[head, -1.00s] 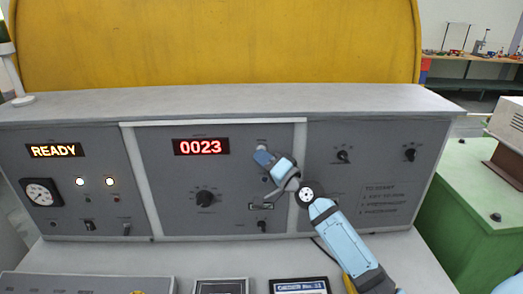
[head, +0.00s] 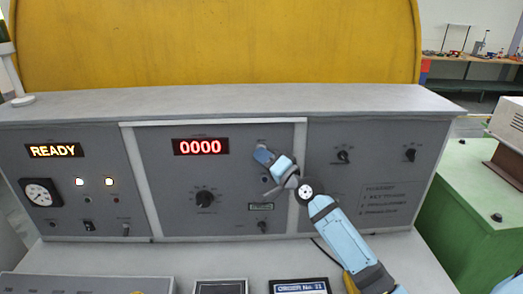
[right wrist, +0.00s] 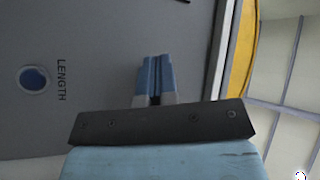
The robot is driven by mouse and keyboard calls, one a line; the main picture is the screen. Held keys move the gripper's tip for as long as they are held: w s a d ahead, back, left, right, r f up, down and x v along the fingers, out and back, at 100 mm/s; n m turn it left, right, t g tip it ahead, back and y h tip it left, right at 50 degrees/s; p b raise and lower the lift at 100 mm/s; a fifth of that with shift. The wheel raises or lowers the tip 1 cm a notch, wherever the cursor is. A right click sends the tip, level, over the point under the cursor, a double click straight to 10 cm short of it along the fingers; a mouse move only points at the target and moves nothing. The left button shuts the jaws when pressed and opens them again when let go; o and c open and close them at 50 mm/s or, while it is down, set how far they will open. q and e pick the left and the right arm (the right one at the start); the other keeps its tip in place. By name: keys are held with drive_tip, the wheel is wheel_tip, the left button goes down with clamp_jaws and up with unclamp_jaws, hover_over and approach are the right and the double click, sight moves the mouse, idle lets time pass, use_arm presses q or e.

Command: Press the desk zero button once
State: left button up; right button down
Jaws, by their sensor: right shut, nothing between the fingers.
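My right gripper (head: 264,156) is shut and empty in front of the upper right of the desk's middle panel (head: 160,185). Its fingertips hide a patch of that panel just below a small label. Its shut fingers also show in the right wrist view (right wrist: 155,78), in front of the grey panel. There a round blue button (right wrist: 33,79) with the label LENGTH shows clear of the fingers. I cannot tell whether the fingertips touch the panel. The red counter display (head: 201,147) reads 0000. My left gripper is not in view.
A READY display (head: 54,151), a gauge (head: 39,192) and lit lamps sit on the left panel. A rotary knob (head: 205,199) is left of my gripper. Two knobs, one here (head: 343,157), are on the right panel. A green cabinet (head: 470,205) stands at right.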

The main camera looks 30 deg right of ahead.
idle(0.5)
drive_tip(key=shift+s+a+p, duration=0.3)
drive_tip(key=shift+s+a, duration=0.05)
drive_tip(key=shift+s, duration=0.25)
drive_tip(key=s+a, duration=0.1)
drive_tip(key=s+p, duration=0.1)
drive_tip(key=s+a+p, duration=0.1)
drive_tip(key=s, duration=0.1)
drive_tip(key=shift+s+a, duration=0.1)
drive_tip(key=shift+a, duration=0.2)
idle(0.8)
